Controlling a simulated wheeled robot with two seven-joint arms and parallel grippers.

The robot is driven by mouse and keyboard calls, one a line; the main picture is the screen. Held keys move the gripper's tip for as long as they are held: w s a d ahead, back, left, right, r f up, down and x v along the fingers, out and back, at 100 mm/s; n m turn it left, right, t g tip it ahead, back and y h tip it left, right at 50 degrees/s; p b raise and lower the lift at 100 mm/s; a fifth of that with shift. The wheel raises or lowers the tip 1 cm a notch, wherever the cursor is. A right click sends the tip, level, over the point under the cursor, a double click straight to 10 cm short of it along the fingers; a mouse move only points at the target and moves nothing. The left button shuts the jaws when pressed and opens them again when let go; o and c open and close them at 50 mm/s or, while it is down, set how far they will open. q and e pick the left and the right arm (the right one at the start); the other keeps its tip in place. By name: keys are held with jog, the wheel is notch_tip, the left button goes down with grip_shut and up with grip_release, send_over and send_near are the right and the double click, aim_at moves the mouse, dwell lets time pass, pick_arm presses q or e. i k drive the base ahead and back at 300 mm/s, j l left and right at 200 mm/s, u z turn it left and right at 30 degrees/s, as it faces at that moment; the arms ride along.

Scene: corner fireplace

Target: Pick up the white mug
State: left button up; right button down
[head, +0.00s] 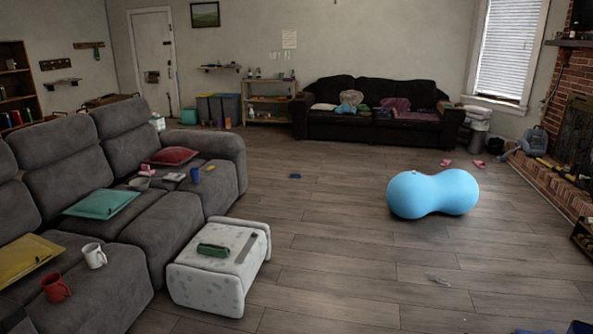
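The white mug (94,255) stands upright on the seat of the grey sofa (165,226) at the left. A red mug (56,288) stands on the same seat, nearer to me and to the left of it, apart from it. Neither of my grippers can be made out in the head view, and nothing is seen touching the white mug.
A yellow cushion (27,258) and a teal cushion (102,203) lie near the mug. A pale spotted ottoman (205,284) stands right of the sofa. A blue peanut-shaped ball (432,193) lies on the floor. The floor (330,270) between ottoman and ball is mostly clear.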

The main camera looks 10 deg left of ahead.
aim_at(93, 254)
jog(key=i+u, duration=0.35)
jog(key=i, duration=0.35)
jog(key=i+l+u, duration=0.3)
jog(key=i, duration=0.4)
jog(key=i+j+u, duration=0.15)
jog(key=i+u, duration=0.8)
jog(key=i+j+u, duration=0.15)
jog(key=i+j, duration=0.25)
jog(key=i, duration=0.15)
jog(key=i+j+u, duration=0.1)
jog(key=i+j, duration=0.25)
jog(key=i, duration=0.15)
